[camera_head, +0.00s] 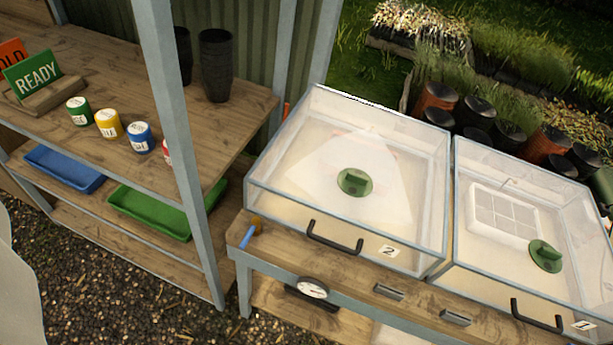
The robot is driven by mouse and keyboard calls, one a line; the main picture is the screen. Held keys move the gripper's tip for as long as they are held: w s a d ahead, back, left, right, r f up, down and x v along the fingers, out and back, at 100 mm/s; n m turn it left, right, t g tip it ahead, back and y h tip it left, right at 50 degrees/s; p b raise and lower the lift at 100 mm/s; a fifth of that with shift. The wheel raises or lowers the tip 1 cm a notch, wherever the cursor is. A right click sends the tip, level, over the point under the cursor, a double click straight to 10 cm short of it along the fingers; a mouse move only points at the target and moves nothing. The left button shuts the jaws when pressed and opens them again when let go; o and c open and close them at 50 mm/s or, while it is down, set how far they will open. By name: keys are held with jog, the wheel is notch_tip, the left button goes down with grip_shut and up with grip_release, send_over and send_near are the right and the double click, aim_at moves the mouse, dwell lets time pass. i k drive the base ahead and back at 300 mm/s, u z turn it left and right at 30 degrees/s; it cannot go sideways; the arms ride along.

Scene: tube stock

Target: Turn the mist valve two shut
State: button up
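A clear propagation box (275,190) with a "2" label (388,251) stands on a wooden bench. A round green valve knob (354,182) shows near the middle of this box, its raised grip lying roughly across the picture. A pale, mist-like cone (385,208) spreads around and below the knob. A second clear box (463,195) at the right carries a "1" label (583,325) and has a similar green knob (545,256), its grip slanted; no such cone shows there. My gripper is not visible in this view.
Black handles (334,240) stick out from the box fronts. A dial gauge (313,287) is on the bench front. A shelf post (180,140) rises left of box 2. Colored pots (108,123) and a READY sign (33,76) stand on the shelf. Gravel (110,280) is clear in front.

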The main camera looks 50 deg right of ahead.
aim_at(255, 221)
jog(key=z, duration=0.05)
jog(key=k, duration=1.75)
jog(key=z, duration=0.6)
jog(key=i, duration=1)
jog(key=u, duration=0.05)
